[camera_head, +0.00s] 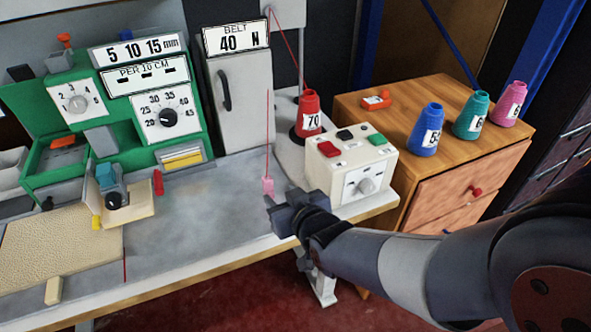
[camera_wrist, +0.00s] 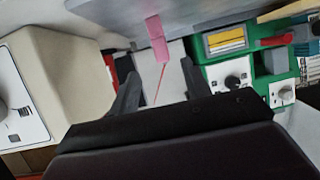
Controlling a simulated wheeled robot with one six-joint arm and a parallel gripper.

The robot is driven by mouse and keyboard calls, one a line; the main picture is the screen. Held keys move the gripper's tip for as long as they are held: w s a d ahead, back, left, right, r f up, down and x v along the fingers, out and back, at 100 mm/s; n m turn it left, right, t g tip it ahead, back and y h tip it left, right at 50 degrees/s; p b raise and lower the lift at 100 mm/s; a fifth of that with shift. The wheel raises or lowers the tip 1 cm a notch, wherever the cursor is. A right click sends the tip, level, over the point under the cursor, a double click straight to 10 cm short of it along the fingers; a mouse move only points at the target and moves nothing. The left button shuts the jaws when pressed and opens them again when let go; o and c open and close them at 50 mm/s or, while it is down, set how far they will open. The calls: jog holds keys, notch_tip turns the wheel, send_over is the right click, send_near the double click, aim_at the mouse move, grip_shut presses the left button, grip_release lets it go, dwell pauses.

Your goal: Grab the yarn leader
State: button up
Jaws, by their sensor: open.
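The yarn leader is a thin red thread ending in a small pink tab (camera_head: 268,187). It hangs down in front of the grey cabinet, above the worktable. My gripper (camera_head: 274,206) is just below and beside the tab in the head view. In the wrist view, the pink tab (camera_wrist: 156,38) shows past the fingertips, with the red thread running toward the space between them. My gripper (camera_wrist: 159,80) is open there, and neither finger visibly touches the tab. The exact depth between tab and fingers is hard to tell.
A cream control box (camera_head: 350,168) with red, black and green buttons stands close to the right of my gripper. A red yarn cone (camera_head: 308,112) stands behind it. A green machine (camera_head: 110,120) is at left.

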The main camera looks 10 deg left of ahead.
aim_at(265, 180)
jog(key=shift+w+a+f, duration=0.1)
jog(key=shift+w+a, duration=0.1)
jog(key=shift+w, duration=0.1)
jog(key=shift+x, duration=5.05)
jog(key=shift+a, duration=0.2)
jog(key=shift+c, duration=0.5)
grip_shut()
